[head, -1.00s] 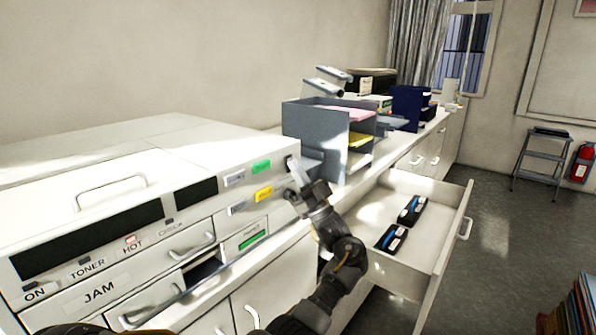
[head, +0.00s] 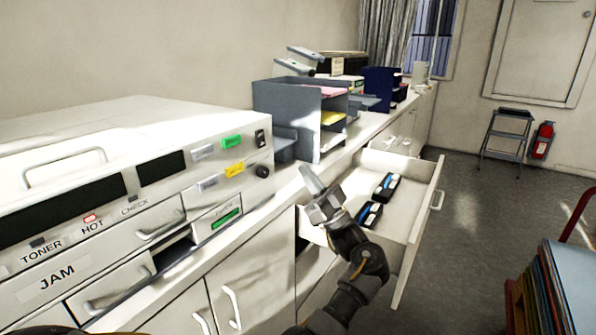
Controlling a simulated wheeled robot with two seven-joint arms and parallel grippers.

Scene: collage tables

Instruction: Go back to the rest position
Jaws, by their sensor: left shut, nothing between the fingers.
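My left gripper (head: 312,182) is shut and empty. It is in the air in front of the counter, to the right of the copier (head: 110,170), with its fingers pointing up and to the left. Its dark arm comes up from the bottom of the head view. The gripper overlaps the near left corner of the open drawer (head: 413,170) in the picture; I see no contact. My right gripper is not in view.
The drawer stands open and holds two black items with blue parts (head: 370,213). A grey paper sorter (head: 275,97) stands on the counter. A step stool (head: 508,135) and a fire extinguisher (head: 542,140) are at the far wall. Stacked boards (head: 540,290) are at lower right.

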